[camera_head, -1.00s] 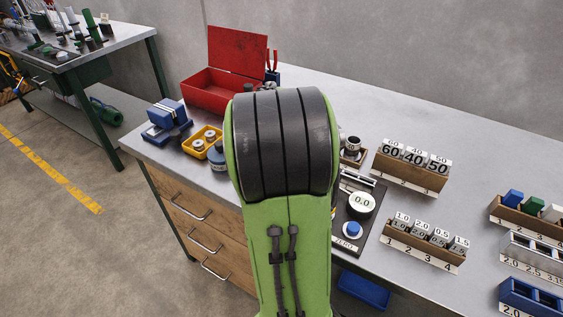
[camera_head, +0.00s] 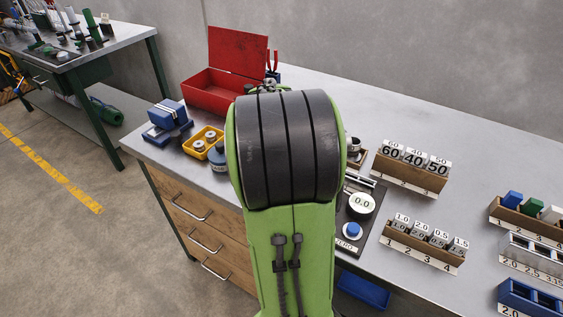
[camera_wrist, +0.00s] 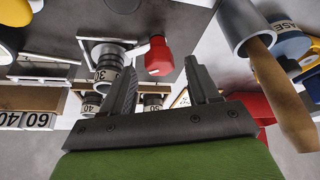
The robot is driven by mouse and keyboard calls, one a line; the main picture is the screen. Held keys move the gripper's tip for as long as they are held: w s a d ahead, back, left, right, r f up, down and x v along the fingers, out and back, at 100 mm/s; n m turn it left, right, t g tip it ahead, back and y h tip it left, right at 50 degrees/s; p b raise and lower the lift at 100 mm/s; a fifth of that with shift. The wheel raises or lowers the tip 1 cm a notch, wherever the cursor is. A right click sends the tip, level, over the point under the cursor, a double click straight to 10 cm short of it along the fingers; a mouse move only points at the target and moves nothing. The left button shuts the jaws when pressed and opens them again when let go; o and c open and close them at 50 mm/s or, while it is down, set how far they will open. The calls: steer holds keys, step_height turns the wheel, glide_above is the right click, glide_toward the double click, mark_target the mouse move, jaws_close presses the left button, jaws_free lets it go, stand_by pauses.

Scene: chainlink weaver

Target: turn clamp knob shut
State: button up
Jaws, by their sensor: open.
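A red knob (camera_wrist: 158,58) shows in the wrist view at the end of a short light-coloured stem. A grey cylinder marked 30 (camera_wrist: 108,62) with a square frame is beside it on the left. I take the red knob for the clamp knob, but its label cannot be read. My gripper (camera_wrist: 162,78) is open, with its two dark fingers apart. The knob appears between and just beyond the fingertips; I see no contact. In the head view my green arm hides the knob and gripper.
In the wrist view, a grey cup with a wooden handle (camera_wrist: 283,95) is close on the right. In the head view, a red toolbox (camera_head: 212,92), a yellow tray (camera_head: 190,150), a gauge panel (camera_head: 350,228) and numbered block racks (camera_head: 408,178) surround my arm on the bench.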

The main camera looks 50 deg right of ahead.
steer(key=p+v, duration=0.4)
steer(key=v, duration=1)
